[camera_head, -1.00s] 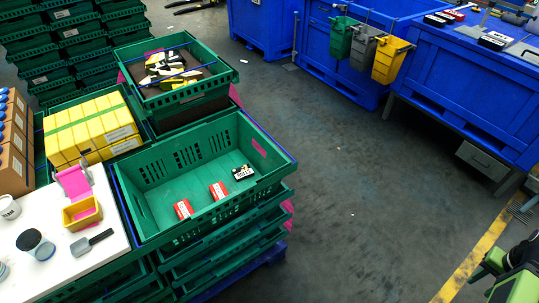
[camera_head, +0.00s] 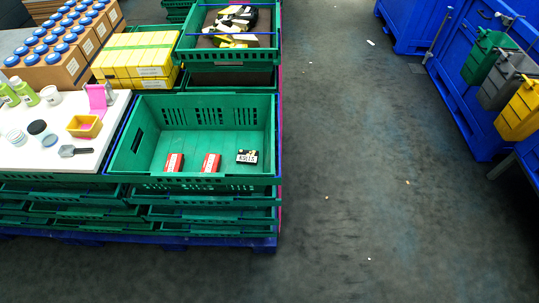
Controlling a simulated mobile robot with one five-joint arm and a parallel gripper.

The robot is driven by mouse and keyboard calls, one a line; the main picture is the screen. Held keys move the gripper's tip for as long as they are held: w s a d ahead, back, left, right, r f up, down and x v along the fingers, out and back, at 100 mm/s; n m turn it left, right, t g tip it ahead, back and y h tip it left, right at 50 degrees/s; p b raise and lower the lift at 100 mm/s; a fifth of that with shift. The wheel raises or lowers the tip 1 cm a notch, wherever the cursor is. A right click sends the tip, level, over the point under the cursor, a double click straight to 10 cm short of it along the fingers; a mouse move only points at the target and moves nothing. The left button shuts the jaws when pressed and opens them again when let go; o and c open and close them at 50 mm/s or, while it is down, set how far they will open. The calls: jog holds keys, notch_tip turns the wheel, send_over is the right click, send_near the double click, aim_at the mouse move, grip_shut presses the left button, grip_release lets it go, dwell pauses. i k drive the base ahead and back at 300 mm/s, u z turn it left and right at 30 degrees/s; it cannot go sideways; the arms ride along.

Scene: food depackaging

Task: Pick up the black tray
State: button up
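A small black pack or tray (camera_head: 247,156) with white markings lies in the right part of an open green crate (camera_head: 272,128). It is the only small black item in that crate, but I cannot tell for sure that it is the black tray. Two red and white packs, a left one (camera_head: 174,162) and a right one (camera_head: 211,162), lie to its left in the same crate. They stand apart from each other and from the black item. My gripper is not in view.
A white worktop (camera_head: 52,161) with cups, a yellow tub and a spatula adjoins the crate's left. Another green crate (camera_head: 262,53) with black and pale packs stands behind.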

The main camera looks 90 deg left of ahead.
aim_at(244, 157)
jog(key=u, duration=1.9)
jog(key=k, duration=0.1)
jog(key=u, duration=2.6)
jog(key=i, duration=0.8)
jog(key=u, duration=0.25)
jog(key=k, duration=0.7)
jog(key=z, duration=0.25)
jog(key=i, duration=0.9)
jog(key=u, duration=0.05)
